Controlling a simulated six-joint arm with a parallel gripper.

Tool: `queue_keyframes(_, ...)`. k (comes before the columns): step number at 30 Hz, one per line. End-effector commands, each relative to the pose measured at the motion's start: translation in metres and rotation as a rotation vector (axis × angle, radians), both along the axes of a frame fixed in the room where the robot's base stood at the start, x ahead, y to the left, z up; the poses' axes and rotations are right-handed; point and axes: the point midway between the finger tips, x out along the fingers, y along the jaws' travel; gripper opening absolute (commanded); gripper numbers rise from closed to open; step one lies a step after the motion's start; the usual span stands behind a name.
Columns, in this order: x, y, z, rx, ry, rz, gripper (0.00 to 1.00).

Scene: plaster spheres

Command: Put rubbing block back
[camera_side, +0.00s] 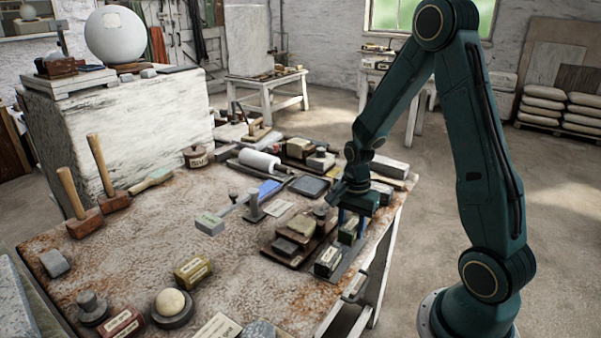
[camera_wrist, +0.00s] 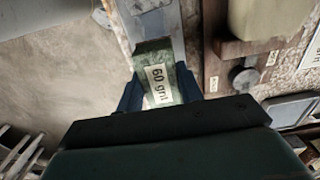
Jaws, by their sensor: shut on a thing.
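The rubbing block (camera_side: 349,231) is a green block with a pale label; in the wrist view the block (camera_wrist: 152,62) reads "60 grit". My gripper (camera_side: 352,222) is shut on it, with a blue finger on each side; the fingers also show in the wrist view (camera_wrist: 158,90). The block is low over a narrow grey strip (camera_side: 346,268) at the table's right edge; the strip (camera_wrist: 168,22) runs beyond it in the wrist view. I cannot tell whether the block touches the strip. A dark labelled block (camera_side: 328,261) sits on the strip, nearer the side camera.
A wooden board (camera_side: 296,262) with stones and a dark knob (camera_wrist: 241,76) lies close beside the strip. An olive block (camera_side: 193,269), a ball on a round base (camera_side: 171,304) and mallets (camera_side: 82,218) stand farther left. The table's middle left is clear.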

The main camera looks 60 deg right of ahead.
Motion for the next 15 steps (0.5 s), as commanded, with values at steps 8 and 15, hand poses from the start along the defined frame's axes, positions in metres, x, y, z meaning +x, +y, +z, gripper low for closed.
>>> queue_keyframes(8,0.000,0.000,-0.019,0.000,0.001,0.000,0.07)
queue_keyframes(15,0.000,0.000,-0.019,0.000,0.000,0.000,0.07)
